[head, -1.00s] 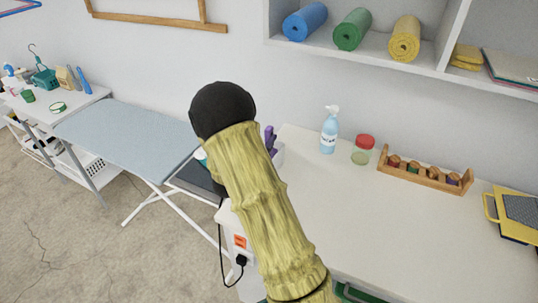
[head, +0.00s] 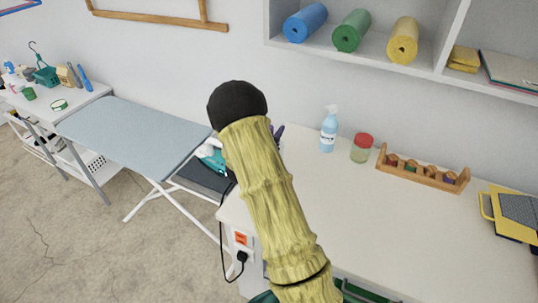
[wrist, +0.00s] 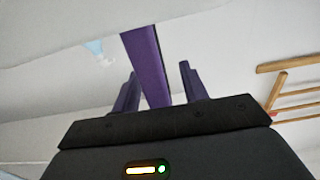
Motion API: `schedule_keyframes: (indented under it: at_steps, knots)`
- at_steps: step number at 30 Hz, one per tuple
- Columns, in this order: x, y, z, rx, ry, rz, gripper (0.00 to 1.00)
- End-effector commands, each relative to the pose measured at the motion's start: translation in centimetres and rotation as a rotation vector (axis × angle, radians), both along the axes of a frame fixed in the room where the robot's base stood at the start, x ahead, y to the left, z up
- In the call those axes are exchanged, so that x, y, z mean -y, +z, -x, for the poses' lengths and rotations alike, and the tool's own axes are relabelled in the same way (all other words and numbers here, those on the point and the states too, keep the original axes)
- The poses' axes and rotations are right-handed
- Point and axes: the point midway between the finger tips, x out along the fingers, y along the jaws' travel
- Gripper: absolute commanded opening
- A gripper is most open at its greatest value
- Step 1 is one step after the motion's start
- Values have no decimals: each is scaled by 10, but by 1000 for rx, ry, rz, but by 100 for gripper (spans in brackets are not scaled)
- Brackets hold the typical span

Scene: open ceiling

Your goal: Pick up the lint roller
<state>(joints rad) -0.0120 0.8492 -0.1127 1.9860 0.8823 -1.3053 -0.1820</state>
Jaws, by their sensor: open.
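I cannot pick out a lint roller with certainty in either view. A slim blue thing (head: 85,77) leans at the right end of the far-left white table, too small to name. My gripper (wrist: 158,69) is open in the wrist view, with a dark purple finger at each side. A longer purple bar (wrist: 146,65) shows between the fingers, and I cannot tell what it is or whether it is touched. In the head view my yellow-green arm covers most of the gripper, with only a bit of purple showing at its right.
The white counter (head: 350,215) holds a blue pump bottle (head: 329,131), a red-lidded jar (head: 362,148) and a wooden rack (head: 422,176) of spools. A teal iron (head: 211,157) rests at the ironing board's (head: 135,135) end. The shelf (head: 385,62) above holds rolls. Floor is free at left.

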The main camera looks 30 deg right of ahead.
Motion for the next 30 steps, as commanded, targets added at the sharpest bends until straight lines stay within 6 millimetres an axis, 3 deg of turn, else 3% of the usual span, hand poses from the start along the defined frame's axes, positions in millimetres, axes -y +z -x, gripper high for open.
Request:
schedule_keyframes:
  at_steps: [10, 17, 30]
  knots:
    - [0, 0, 0, 0, -1, 0, 44]
    - [0, 0, 0, 0, -1, 0, 0]
    - [0, 5, 0, 3, -1, 0, 0]
